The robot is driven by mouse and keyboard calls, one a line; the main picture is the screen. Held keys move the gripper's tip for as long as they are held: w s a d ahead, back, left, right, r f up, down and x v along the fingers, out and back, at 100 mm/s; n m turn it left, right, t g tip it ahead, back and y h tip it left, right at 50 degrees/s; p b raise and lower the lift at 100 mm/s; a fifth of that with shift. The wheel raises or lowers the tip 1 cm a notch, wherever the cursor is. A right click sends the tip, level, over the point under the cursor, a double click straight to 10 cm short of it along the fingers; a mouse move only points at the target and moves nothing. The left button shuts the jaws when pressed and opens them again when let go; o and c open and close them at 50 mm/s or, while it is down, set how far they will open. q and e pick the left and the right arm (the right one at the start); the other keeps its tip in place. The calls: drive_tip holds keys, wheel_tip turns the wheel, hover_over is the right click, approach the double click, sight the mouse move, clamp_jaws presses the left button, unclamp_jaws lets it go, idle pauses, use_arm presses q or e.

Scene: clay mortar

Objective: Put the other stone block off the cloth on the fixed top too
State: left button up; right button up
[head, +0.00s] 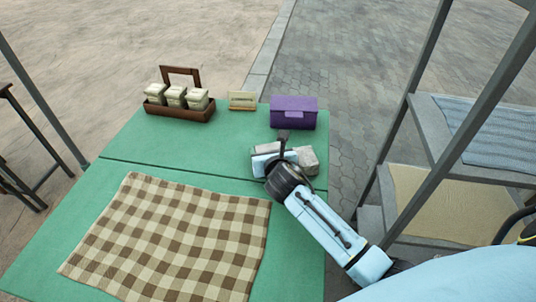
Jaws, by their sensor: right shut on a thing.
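The brown-and-cream checked cloth (175,235) lies on the near part of the green table, with nothing on it. The fixed top (135,142) appears to be the green part beyond the seam. Grey stone shows on the far part at both sides of my right gripper (283,156): a stone block (308,158) at its right and a paler stone piece (268,147) at its upper left. My right gripper is shut on a stone block, low over the top near the seam; its hand hides much of the stone. I cannot tell whether the stone touches the top. My left gripper is out of view.
A purple box (293,113) stands just beyond the gripper. A small sign (242,100) and a brown wooden caddy (180,112) with three pale jars stand along the far edge. A grey metal shelf (420,165) rises at the right. The far part's left middle is clear.

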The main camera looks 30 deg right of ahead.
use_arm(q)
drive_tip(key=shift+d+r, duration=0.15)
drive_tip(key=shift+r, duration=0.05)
use_arm(e)
drive_tip(key=shift+f, duration=0.15)
drive_tip(key=o, duration=0.9)
drive_tip(key=shift+f, duration=0.1)
drive_tip(key=shift+o, duration=0.5)
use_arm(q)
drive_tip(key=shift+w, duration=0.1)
